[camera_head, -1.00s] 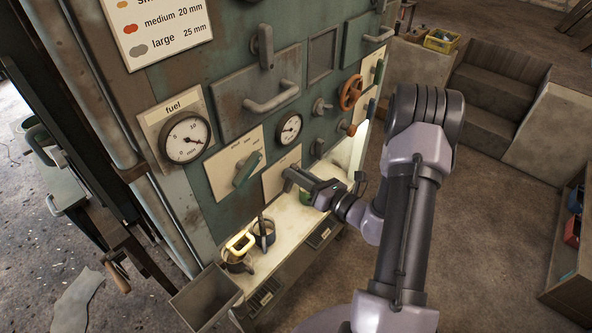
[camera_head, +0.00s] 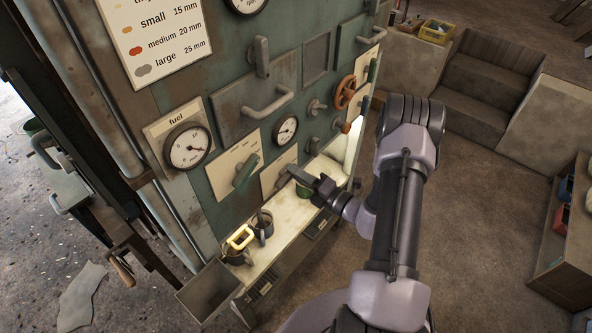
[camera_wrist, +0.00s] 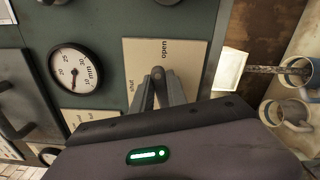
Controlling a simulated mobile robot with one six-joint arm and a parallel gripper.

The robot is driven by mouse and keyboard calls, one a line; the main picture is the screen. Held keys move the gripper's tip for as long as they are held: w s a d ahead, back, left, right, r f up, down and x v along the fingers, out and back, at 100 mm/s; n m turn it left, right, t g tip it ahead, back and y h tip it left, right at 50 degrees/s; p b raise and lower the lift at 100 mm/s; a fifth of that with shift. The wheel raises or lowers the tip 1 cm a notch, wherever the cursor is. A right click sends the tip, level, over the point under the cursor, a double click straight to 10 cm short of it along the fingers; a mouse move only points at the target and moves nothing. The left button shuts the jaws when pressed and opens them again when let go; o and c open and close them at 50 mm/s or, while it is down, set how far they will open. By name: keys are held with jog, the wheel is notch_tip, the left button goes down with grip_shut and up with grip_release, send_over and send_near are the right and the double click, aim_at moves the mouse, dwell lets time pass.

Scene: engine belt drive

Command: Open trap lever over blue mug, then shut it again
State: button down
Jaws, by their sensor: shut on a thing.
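The trap lever (camera_wrist: 157,76) is a grey handle on a cream plate marked "open" and "shut"; the plate (camera_head: 270,182) also shows in the head view. My gripper (camera_wrist: 160,98) is shut on the lever, its fingers hiding part of it. In the head view my gripper (camera_head: 294,174) reaches the plate from the right. A mug with a bluish inside (camera_wrist: 299,72) shows at the right edge of the wrist view, with a greyish mug (camera_wrist: 287,114) beside it. In the head view a blue-grey mug (camera_head: 263,231) stands on the lit shelf. Which label the lever points to is unclear.
The lit shelf (camera_head: 285,222) runs below the panel. Open floor lies to the right.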

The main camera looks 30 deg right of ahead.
jog(key=shift+f+m, duration=0.15)
jog(key=shift+m, duration=0.45)
jog(key=c, duration=1.3)
grip_release()
jog(key=shift+s+d, duration=0.1)
jog(key=v, duration=1.7)
jog(key=shift+s+p, duration=0.1)
jog(key=shift+p, duration=0.3)
